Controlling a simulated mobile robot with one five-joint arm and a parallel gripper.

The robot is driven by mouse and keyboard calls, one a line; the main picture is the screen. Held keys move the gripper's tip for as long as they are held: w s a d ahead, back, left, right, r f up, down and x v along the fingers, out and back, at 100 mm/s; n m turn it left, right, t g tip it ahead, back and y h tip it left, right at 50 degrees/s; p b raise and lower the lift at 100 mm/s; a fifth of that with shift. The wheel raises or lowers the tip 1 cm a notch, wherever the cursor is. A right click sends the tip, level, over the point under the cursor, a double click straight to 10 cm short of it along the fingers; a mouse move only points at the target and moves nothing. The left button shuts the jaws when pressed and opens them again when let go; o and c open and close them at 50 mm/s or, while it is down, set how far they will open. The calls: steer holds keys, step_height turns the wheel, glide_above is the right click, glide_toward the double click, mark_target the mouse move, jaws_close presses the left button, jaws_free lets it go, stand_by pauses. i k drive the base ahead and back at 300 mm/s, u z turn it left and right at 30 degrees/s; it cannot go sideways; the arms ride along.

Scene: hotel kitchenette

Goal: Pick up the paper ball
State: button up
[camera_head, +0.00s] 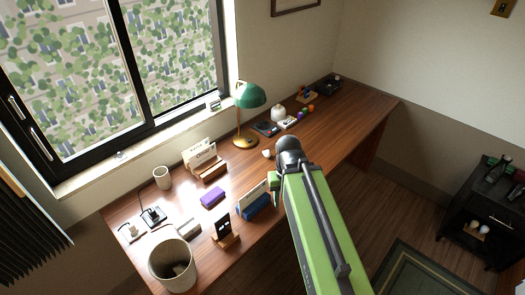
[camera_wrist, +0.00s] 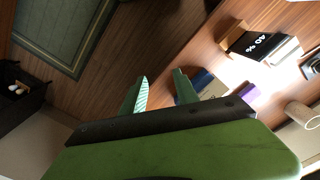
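A small whitish lump (camera_head: 267,153), which looks like the paper ball, lies on the wooden desk just left of my arm's end in the head view. It is too small to be sure of. I cannot make it out in the wrist view. My gripper (camera_wrist: 160,77) shows two green fingers standing apart with nothing between them. Wood floor and the desk's edge lie beyond the fingers. In the head view my arm reaches over the desk's front edge and mostly hides the gripper.
The desk (camera_head: 340,120) holds a green lamp (camera_head: 250,96), a purple block (camera_head: 212,197), a blue card holder (camera_head: 254,205), a phone on a stand (camera_head: 224,230) and a pale bin (camera_head: 172,262) with something inside. A black cabinet (camera_head: 488,215) stands right.

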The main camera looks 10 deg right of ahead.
mark_target(267, 154)
steer(key=z, duration=1.75)
steer(key=i, duration=2.1)
steer(key=z, duration=5.95)
steer(key=i, duration=0.1)
steer(key=z, duration=3.1)
steer(key=k, duration=0.15)
steer(key=u, duration=1.3)
